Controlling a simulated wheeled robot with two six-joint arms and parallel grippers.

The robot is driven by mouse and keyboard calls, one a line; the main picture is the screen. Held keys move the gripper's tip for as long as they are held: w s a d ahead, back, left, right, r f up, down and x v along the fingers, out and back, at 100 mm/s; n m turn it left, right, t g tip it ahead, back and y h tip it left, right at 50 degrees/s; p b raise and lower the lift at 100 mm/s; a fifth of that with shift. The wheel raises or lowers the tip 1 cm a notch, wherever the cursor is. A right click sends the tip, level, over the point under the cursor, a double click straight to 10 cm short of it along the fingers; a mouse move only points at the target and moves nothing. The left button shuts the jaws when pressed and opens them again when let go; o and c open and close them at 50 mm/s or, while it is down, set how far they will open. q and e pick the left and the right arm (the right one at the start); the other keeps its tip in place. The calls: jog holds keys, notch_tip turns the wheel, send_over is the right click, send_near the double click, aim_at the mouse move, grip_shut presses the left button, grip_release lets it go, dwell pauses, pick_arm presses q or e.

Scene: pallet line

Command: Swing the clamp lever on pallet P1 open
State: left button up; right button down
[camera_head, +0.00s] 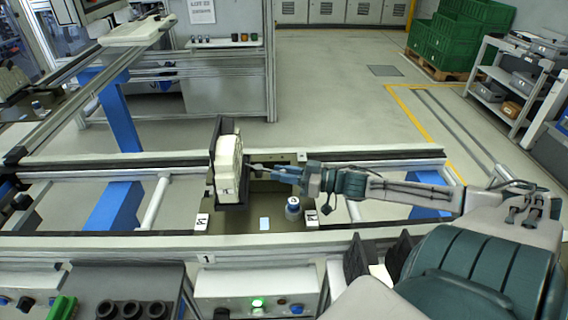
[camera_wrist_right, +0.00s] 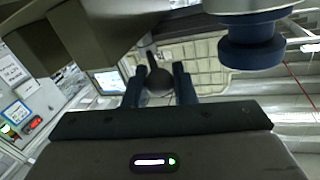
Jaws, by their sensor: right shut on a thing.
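Pallet P1 (camera_head: 235,218) sits on the rail line in the middle of the head view. On it stands a black upright fixture (camera_head: 216,150) with a cream part (camera_head: 229,165) against it. My right gripper (camera_head: 262,171) reaches in from the right, level, at the right side of this part. In the right wrist view, my right gripper's two blue fingers (camera_wrist_right: 158,90) are on either side of the dark round knob of the clamp lever (camera_wrist_right: 158,80), shut on it. The lever's arm is mostly hidden by the gripper, so its angle is hard to tell. My left gripper is out of view.
A blue-topped cylinder (camera_head: 293,208) stands on the pallet below my right gripper; it looms close in the right wrist view (camera_wrist_right: 250,45). Rails (camera_head: 100,240) run in front and behind. A control box (camera_head: 255,290) with a lit green button is at the front.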

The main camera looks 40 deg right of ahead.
jog(key=shift+a+h+p, duration=0.15)
jog(key=shift+h+p, duration=0.15)
jog(key=c, duration=1.3)
grip_release()
jog(key=shift+o, duration=0.2)
jog(key=shift+s, duration=0.1)
jog(key=shift+s+r+p, duration=0.1)
jog(key=shift+s+p, duration=0.1)
jog(key=shift+p, duration=0.25)
jog(key=p+v, duration=0.4)
jog(key=v, duration=0.1)
jog(key=shift+s+d, duration=0.2)
jog(key=shift+d, duration=0.05)
jog(key=shift+s+d+p, duration=0.4)
jog(key=shift+s, duration=0.2)
